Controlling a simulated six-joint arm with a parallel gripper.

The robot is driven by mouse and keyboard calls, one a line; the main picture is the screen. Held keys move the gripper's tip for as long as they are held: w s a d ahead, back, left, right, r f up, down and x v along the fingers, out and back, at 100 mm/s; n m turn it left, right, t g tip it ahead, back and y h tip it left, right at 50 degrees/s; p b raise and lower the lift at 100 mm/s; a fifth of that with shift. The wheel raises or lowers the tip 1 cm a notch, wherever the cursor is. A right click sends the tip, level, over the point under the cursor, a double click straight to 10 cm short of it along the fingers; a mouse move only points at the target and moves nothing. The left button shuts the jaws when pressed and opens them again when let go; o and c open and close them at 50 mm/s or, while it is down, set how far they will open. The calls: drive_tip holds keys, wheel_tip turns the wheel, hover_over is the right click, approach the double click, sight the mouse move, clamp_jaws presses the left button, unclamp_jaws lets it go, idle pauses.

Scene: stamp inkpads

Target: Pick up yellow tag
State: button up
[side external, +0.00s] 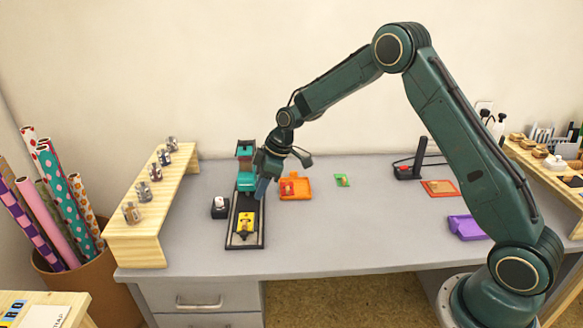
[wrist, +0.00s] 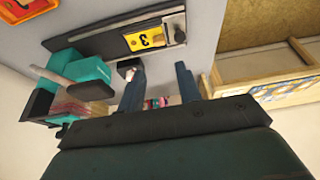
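The yellow tag (side external: 246,222) lies on the near part of a long black base (side external: 236,241). In the wrist view the yellow tag (wrist: 140,40) shows a dark 3 and lies near one end of the black base (wrist: 90,45), beside a grey metal piece. My gripper (side external: 262,190) is above the base, farther back than the tag and near the teal press. In the wrist view my gripper (wrist: 160,80) is open, with the two fingers well apart and nothing held between them. The tag is outside the fingers.
A teal press (side external: 247,181) stands on the base beside my gripper. A small black stand (side external: 220,209) is left of the base. An orange tray (side external: 295,193) is right of it. A wooden shelf (side external: 135,236) with several stamps stands left. The table's front middle is clear.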

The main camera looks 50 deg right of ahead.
hover_over(245, 222)
drive_tip(key=s+d, duration=0.2)
drive_tip(key=shift+w+a+f, duration=0.1)
drive_tip(key=shift+a+f, duration=0.05)
drive_tip(key=shift+f, duration=3.5)
drive_tip(key=shift+x, duration=2.6)
drive_tip(key=c, duration=0.6)
drive_tip(key=shift+r, duration=0.1)
wheel_tip(245, 222, up, 20)
